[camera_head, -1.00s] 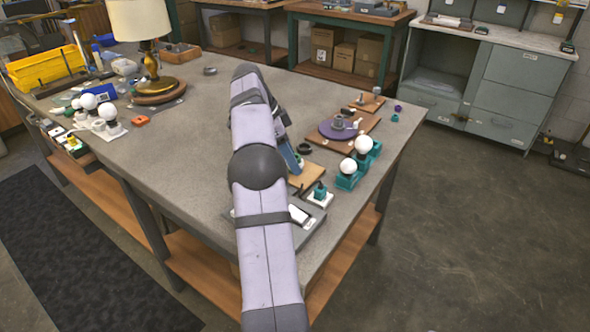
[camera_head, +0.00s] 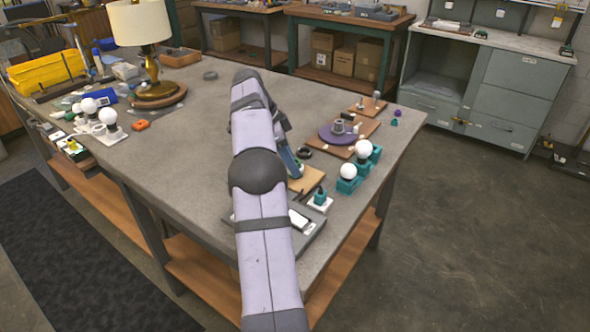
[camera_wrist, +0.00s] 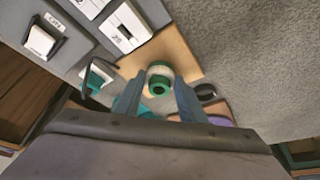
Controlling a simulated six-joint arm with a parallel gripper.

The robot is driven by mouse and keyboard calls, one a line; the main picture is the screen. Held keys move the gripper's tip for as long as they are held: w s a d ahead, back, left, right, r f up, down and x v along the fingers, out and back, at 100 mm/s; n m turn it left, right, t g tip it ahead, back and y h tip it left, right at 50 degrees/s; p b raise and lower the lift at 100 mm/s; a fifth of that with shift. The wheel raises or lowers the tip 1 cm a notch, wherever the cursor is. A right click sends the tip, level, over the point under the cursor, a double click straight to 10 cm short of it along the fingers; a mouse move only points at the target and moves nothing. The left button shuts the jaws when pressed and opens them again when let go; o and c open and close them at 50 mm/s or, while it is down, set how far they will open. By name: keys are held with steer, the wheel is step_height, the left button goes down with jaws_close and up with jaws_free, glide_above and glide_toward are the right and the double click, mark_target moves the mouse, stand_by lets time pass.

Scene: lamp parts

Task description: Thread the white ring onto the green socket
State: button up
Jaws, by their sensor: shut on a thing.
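My gripper (camera_wrist: 158,90) is shut on the white ring (camera_wrist: 160,71), which shows between its two fingertips in the wrist view. The green socket (camera_wrist: 158,87) shows as a round green shape with a dark centre, in line with the ring. Green also shows at the ring's far edge. I cannot tell whether the ring is around the socket or only above it. Both are over or on a tan board (camera_wrist: 178,55).
A black ring (camera_wrist: 206,91) lies right of the fingers. A teal part on a white base (camera_head: 320,200) stands near the front edge. White bulbs in teal holders (camera_head: 348,176) and a purple disc (camera_head: 339,134) stand to the right. The lamp (camera_head: 145,50) is far left.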

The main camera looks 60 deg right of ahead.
steer(key=shift+s+m+g+y+p, duration=0.1)
steer(key=shift+m+g+y+p, duration=0.25)
steer(key=shift+m+p, duration=1.3)
steer(key=o, duration=1.5)
steer(key=shift+f+n+p, duration=0.15)
steer(key=shift+n+p, duration=0.35)
steer(key=shift+n, duration=0.15)
steer(key=shift+c, duration=0.2)
steer(key=p+v, duration=0.2)
steer(key=v, duration=0.5)
steer(key=shift+r+p, duration=0.2)
steer(key=shift+p, duration=0.2)
